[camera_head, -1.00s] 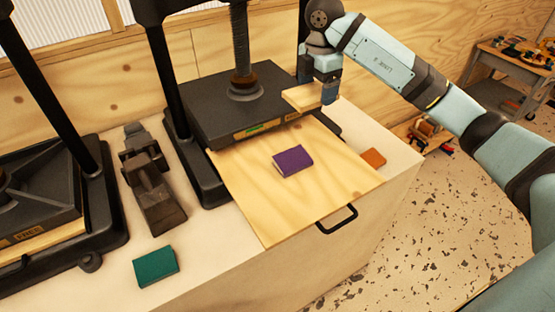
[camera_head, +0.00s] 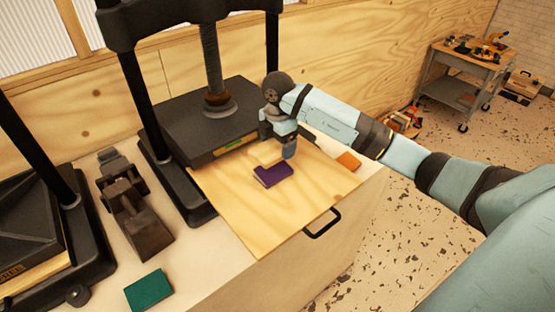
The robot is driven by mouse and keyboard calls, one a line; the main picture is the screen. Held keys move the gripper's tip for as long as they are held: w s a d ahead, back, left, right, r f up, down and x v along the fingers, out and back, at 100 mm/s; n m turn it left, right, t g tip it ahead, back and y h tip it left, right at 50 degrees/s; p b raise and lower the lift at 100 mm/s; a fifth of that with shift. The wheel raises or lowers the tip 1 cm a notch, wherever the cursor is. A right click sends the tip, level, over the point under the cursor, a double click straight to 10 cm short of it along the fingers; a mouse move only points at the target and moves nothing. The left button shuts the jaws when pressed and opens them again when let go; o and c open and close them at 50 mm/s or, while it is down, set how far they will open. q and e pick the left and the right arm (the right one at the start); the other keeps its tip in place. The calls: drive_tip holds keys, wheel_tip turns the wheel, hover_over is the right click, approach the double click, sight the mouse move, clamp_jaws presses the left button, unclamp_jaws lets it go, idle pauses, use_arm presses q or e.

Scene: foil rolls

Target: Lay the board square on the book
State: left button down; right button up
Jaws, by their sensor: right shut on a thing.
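The purple book (camera_head: 273,177) lies on the pale wooden pull-out shelf in front of the press. My right gripper (camera_head: 288,154) is shut on the small light wooden board (camera_head: 268,154) just behind the book. The board's colour blends with the shelf, so its outline is hard to make out. It seems to cover part of the book's back left edge in the view; I cannot tell whether they touch. My left gripper is not in view.
The pull-out shelf (camera_head: 230,205) has a black handle (camera_head: 322,223) at its front. The press (camera_head: 205,120) stands close behind. An orange book (camera_head: 348,161) lies to the right, a green book (camera_head: 149,290) at the front left. A dark clamp-like tool (camera_head: 135,210) stands left.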

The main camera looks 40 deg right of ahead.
sight(278, 168)
wheel_tip(278, 168, down, 6)
drive_tip(key=shift+r+p, duration=0.1)
drive_tip(key=shift+p, duration=0.3)
drive_tip(key=shift+f, duration=0.5)
drive_tip(key=shift+f, duration=0.15)
drive_tip(key=o, duration=0.8)
drive_tip(key=shift+r, duration=0.65)
wheel_tip(278, 168, up, 11)
drive_tip(key=shift+r+b, duration=0.1)
drive_tip(key=shift+b, duration=0.95)
drive_tip(key=shift+a, duration=0.1)
